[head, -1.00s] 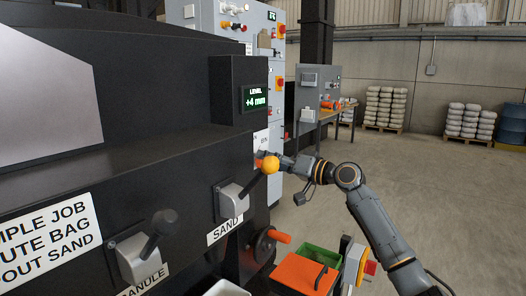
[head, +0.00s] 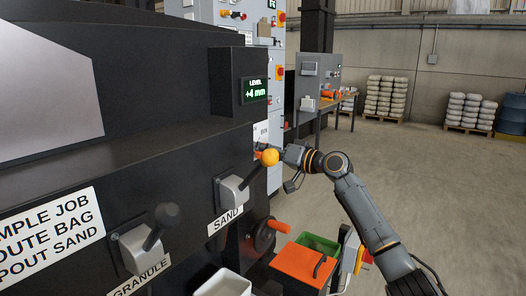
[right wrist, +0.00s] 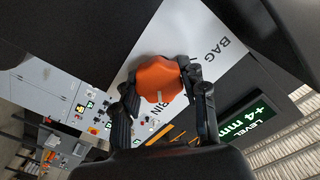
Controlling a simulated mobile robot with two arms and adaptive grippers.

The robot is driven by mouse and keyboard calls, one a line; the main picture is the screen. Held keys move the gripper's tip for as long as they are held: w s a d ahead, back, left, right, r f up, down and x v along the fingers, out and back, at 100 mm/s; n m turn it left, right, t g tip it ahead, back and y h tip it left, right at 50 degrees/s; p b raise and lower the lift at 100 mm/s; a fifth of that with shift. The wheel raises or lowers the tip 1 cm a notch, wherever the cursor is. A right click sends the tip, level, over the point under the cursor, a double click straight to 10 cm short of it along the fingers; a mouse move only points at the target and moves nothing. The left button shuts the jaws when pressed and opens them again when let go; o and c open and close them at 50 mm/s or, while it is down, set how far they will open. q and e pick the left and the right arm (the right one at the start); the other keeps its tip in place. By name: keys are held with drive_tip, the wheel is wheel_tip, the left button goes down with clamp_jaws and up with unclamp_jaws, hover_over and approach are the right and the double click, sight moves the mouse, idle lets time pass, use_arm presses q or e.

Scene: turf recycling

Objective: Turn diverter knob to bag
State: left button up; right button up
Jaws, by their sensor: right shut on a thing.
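The diverter knob (right wrist: 158,75) is orange and lobed, on a white plate (right wrist: 185,35) lettered BAG and BIN in the right wrist view. A pale mark on the knob points toward the BIN lettering. My right gripper (right wrist: 160,92) is shut on the knob, one finger on each side. In the head view my right gripper (head: 272,150) reaches the machine's side below the level display (head: 255,91), which reads +4 mm. My left gripper is not in view.
An orange-handled wheel (head: 264,233) and orange-lidded box (head: 302,265) are below. Open floor lies to the right.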

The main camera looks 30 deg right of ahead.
drive_tip(key=shift+f+n+b, duration=0.15)
drive_tip(key=shift+n+b, duration=0.25)
drive_tip(key=shift+b, duration=0.35)
drive_tip(key=n+b, duration=0.4)
drive_tip(key=b, duration=0.1)
drive_tip(key=shift+n+b, duration=0.35)
drive_tip(key=shift+n, duration=0.05)
drive_tip(key=shift+a+n+b, duration=0.1)
drive_tip(key=shift+n+b, duration=0.55)
drive_tip(key=shift+n, duration=0.25)
drive_tip(key=n+b, duration=0.2)
drive_tip(key=n, duration=0.1)
drive_tip(key=shift+s+n, duration=0.1)
drive_tip(key=shift+n, duration=0.2)
drive_tip(key=n+b, duration=0.1)
drive_tip(key=n, duration=0.1)
drive_tip(key=shift+a+n, duration=0.1)
drive_tip(key=shift+n, duration=0.3)
drive_tip(key=n+b, duration=0.1)
drive_tip(key=n, duration=0.2)
drive_tip(key=shift+n+b, duration=0.45)
drive_tip(key=shift+n, duration=0.95)
